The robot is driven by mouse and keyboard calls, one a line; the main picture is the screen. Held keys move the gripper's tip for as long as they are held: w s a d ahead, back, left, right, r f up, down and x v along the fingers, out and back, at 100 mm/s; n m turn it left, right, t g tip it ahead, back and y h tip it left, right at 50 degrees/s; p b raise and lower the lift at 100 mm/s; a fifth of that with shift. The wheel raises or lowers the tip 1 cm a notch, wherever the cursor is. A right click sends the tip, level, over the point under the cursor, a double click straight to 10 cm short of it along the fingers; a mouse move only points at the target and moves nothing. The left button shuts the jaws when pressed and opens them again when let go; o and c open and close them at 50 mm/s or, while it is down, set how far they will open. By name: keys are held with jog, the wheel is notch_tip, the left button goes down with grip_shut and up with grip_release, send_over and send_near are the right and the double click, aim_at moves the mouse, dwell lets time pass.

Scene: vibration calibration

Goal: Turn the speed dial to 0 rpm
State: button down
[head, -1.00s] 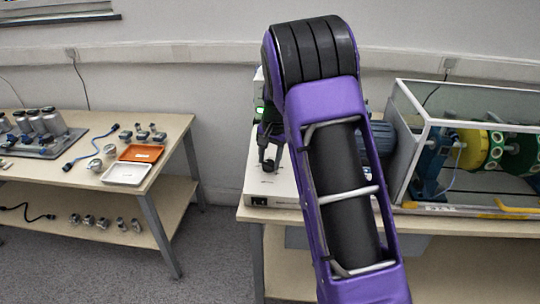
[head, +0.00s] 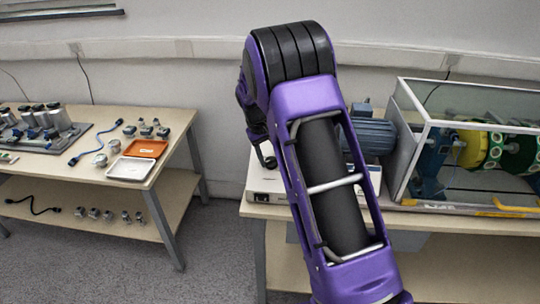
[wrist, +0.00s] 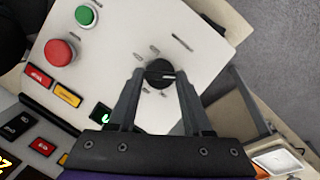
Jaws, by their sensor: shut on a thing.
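The speed dial (wrist: 160,70) is a round black knob with a pale pointer line, on the white panel (wrist: 115,50) of the control unit in the wrist view. The pointer line points to the right of that picture. My gripper (wrist: 160,76) has its two fingers on either side of the dial and is shut on it. A small green display (wrist: 103,116) is partly hidden beside the left finger, so its reading is unclear. In the head view, the control unit's white box (head: 264,184) shows at the table's left end; my arm hides the dial there.
On the panel are a red button (wrist: 60,52) and a green button (wrist: 85,16). A blue motor (head: 374,135) and a glass-walled case (head: 465,165) stand to the right. The left table holds orange (head: 145,148) and white (head: 131,168) trays.

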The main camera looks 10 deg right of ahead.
jog(key=shift+a+n, duration=0.1)
jog(key=shift+n, duration=1)
jog(key=shift+h, duration=0.3)
jog(key=shift+c, duration=1.7)
grip_release()
jog(key=shift+r, duration=0.1)
jog(key=v, duration=1.7)
jog(key=shift+s+p, duration=0.25)
jog(key=shift+p, duration=0.2)
jog(key=shift+w, duration=0.1)
